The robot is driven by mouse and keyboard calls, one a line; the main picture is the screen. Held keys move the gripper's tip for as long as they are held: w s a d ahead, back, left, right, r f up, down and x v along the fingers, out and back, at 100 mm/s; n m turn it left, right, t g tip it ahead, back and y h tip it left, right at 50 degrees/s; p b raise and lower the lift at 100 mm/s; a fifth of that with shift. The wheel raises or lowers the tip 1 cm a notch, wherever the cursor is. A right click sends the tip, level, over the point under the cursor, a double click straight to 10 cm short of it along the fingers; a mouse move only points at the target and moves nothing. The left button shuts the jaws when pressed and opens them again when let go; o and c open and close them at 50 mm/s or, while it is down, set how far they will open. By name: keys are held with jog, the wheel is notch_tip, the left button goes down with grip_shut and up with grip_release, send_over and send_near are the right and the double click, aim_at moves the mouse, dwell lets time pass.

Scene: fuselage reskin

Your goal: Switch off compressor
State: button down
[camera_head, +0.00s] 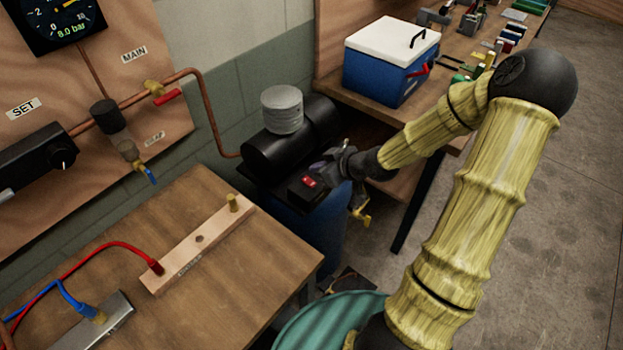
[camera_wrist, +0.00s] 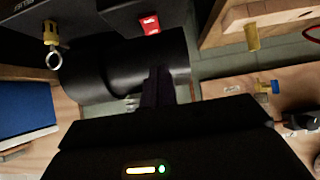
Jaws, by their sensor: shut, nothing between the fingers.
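The compressor has a blue tank (camera_head: 308,222) with a black motor body (camera_head: 290,140) and a grey ribbed cylinder on top. Its red rocker switch (camera_head: 309,182) sits on a small black box at the front. The switch also shows in the wrist view (camera_wrist: 150,25), near the top. My gripper (camera_head: 338,158) is shut and empty, just behind and to the right of the switch box in the head view. In the wrist view its dark fingers (camera_wrist: 158,88) lie below the switch, apart from it in the picture. I cannot tell which position the rocker is in.
A wooden table (camera_head: 235,265) with a hose rack stands at the left. A gauge (camera_head: 55,22) on the wall panel reads 8.0 bar. A blue cooler with a white lid (camera_head: 385,60) is on the bench behind. A brass valve (camera_head: 361,215) with a ring hangs beside the tank.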

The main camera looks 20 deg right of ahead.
aim_at(310, 183)
jog(key=f, duration=0.1)
jog(key=w+a+f, duration=0.1)
jog(key=f, duration=0.2)
jog(key=shift+w+a+f, duration=0.1)
jog(key=shift+w+a, duration=0.15)
jog(key=shift+w, duration=0.15)
jog(key=shift+w+f, duration=0.1)
jog(key=shift+f, duration=0.55)
jog(key=shift+d, duration=0.1)
jog(key=shift+d, duration=0.1)
jog(key=shift+w, duration=0.1)
jog(key=shift+a+f, duration=0.1)
jog(key=shift+a, duration=0.3)
jog(key=shift+w+d, duration=0.1)
